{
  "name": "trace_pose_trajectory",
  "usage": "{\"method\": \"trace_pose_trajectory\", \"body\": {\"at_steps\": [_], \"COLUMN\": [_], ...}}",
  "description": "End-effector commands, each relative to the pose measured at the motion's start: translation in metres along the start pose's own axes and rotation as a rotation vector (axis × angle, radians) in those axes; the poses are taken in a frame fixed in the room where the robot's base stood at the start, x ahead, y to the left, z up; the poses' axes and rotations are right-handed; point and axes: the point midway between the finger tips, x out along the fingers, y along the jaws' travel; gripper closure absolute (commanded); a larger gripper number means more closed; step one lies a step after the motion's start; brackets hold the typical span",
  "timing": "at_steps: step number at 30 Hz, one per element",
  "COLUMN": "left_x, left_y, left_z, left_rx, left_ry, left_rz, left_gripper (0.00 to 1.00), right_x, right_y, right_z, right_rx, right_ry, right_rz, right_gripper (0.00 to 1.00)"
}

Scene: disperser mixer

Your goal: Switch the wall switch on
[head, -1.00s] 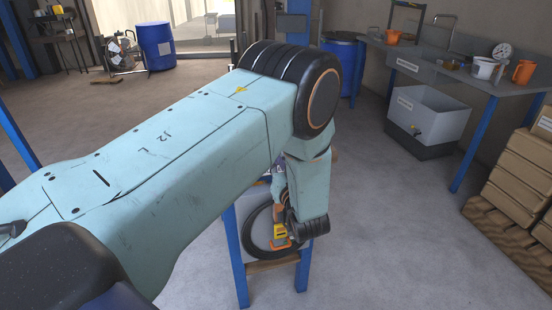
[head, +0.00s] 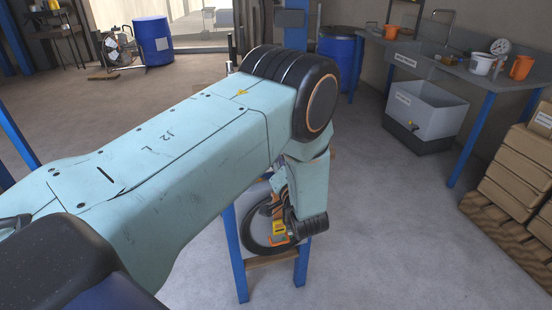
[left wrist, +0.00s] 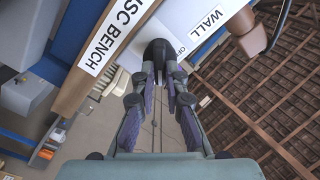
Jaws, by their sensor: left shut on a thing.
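In the left wrist view a white box (left wrist: 190,22) carries a label reading "WALL" and part of a second word starting "OF". It looks like the wall switch. A dark rounded piece (left wrist: 157,50) stands out in front of it, probably its handle. My left gripper (left wrist: 158,80), with purple pads, is shut on this dark piece at its fingertips. Whether the switch is on or off does not show. In the head view my left forearm hides most of that area and the switch cannot be made out. My right gripper is not in view.
A wooden board (left wrist: 72,88) labelled "...SC BENCH" runs close beside the fingers. In the head view a blue-legged stand (head: 236,262) with a dark ring is below my wrist. A blue barrel (head: 337,62) and a grey bench (head: 440,66) stand behind.

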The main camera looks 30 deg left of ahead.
Motion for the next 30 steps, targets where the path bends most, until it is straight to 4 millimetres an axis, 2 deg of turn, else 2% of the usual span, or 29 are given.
{"method": "trace_pose_trajectory", "body": {"at_steps": [13, 14, 21, 30], "left_x": [0.0013, 0.0013, 0.0007, -0.0012], "left_y": [-0.0014, -0.0014, -0.0008, 0.0000], "left_z": [-0.0027, -0.0027, -0.0014, -0.0008], "left_rx": [0.006, 0.006, 0.007, 0.008], "left_ry": [0.004, 0.004, 0.002, 0.001], "left_rz": [-0.005, -0.005, -0.003, 0.000], "left_gripper": [1.00, 0.85, 0.65, 0.65], "right_x": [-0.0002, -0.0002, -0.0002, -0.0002], "right_y": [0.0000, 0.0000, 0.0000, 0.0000], "right_z": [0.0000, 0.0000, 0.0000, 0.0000], "right_rx": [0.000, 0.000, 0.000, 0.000], "right_ry": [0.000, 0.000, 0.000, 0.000], "right_rz": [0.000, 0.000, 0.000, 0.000], "right_gripper": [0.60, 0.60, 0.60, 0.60]}}
